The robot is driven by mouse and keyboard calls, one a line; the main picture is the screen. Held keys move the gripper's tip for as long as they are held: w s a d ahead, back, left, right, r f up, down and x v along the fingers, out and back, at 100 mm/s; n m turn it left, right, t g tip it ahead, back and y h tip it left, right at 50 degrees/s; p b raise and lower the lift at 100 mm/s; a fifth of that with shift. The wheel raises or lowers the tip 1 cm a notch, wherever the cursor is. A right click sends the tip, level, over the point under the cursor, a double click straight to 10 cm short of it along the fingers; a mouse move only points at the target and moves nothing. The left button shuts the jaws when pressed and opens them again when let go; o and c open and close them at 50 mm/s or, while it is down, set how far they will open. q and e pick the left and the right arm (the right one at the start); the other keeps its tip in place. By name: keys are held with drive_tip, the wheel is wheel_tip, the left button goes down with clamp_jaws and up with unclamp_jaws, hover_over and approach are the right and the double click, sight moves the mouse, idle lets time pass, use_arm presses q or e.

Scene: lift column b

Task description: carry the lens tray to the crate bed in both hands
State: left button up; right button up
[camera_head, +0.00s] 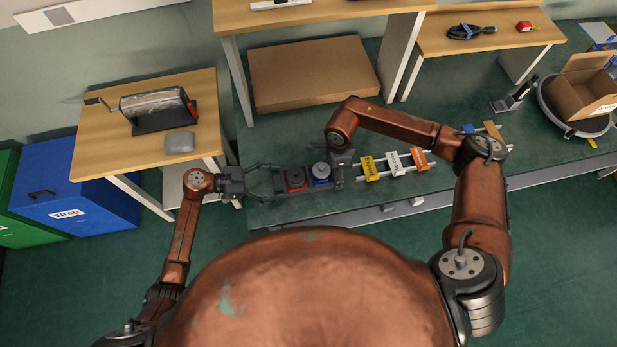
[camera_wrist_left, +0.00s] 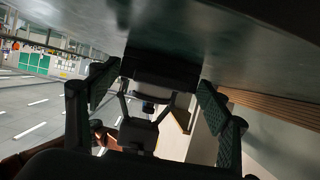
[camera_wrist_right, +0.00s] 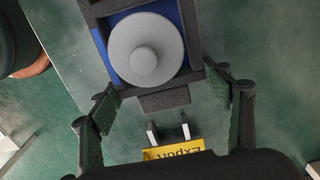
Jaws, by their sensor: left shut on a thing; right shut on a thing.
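The tray looks about level. I cannot tell its height over the green surface, nor which thing is the crate bed.
Right of the tray are yellow (camera_head: 370,168), white (camera_head: 394,162) and orange (camera_head: 418,159) labels on light rails. The yellow one reads Export. A flat cardboard box (camera_head: 312,73) lies behind. A wooden side table (camera_head: 110,160) and a blue bin (camera_head: 85,208) stand left.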

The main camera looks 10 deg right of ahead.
use_arm(q)
drive_tip(key=c, duration=0.4)
use_arm(e)
drive_tip(key=c, duration=0.4)
use_arm(q)
drive_tip(key=shift+r, duration=0.1)
wheel_tip(320, 180, up, 6)
drive_tip(key=p, duration=0.5)
drive_tip(key=shift+w, duration=0.1)
use_arm(e)
wheel_tip(320, 180, up, 6)
drive_tip(key=shift+w+r, duration=0.1)
